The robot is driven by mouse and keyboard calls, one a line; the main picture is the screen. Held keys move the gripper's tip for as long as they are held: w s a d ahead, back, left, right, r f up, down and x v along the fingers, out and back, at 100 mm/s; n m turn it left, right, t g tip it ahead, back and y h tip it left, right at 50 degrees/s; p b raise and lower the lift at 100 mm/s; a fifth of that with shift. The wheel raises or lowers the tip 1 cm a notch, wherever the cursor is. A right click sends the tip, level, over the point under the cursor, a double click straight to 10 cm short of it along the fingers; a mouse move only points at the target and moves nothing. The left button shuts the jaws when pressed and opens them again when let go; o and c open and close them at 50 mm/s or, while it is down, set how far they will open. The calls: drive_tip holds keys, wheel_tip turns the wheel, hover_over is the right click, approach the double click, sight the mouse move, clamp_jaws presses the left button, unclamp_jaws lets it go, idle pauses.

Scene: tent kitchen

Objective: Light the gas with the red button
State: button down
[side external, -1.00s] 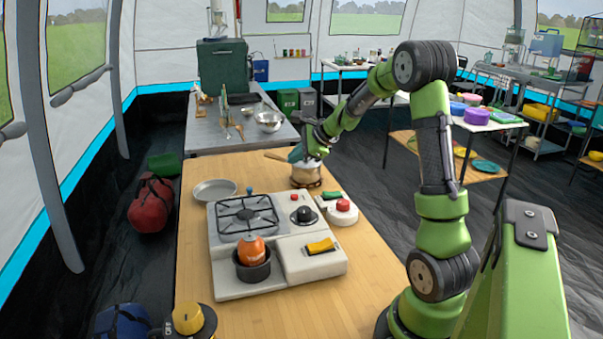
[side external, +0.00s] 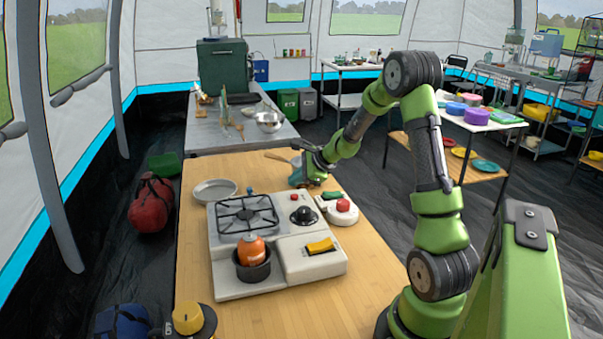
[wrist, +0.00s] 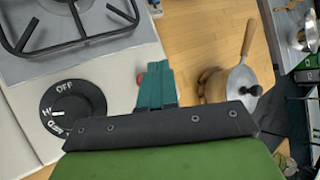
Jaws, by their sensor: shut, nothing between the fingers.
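The knob (wrist: 72,108) shows printed OFF and HI marks in the wrist view. My gripper (side external: 296,184) is shut and empty, just behind and above the red button at the stove's back edge. In the wrist view its teal fingers (wrist: 156,82) are together, and a red button (wrist: 141,79) shows partly behind them. I cannot tell whether they touch it.
A larger red button on a round white base (side external: 343,212) stands right of the stove. A lidded pot (wrist: 222,85) is beyond the gripper.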

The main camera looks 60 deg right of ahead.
sight(297, 197)
drive_tip(key=shift+f, duration=0.85)
drive_tip(key=shift+f, duration=0.1)
idle(1.4)
drive_tip(key=shift+f, duration=0.3)
drive_tip(key=shift+f, duration=0.55)
idle(0.8)
drive_tip(key=shift+r, duration=1)
drive_tip(key=shift+r, duration=0.1)
drive_tip(key=shift+r, duration=2.4)
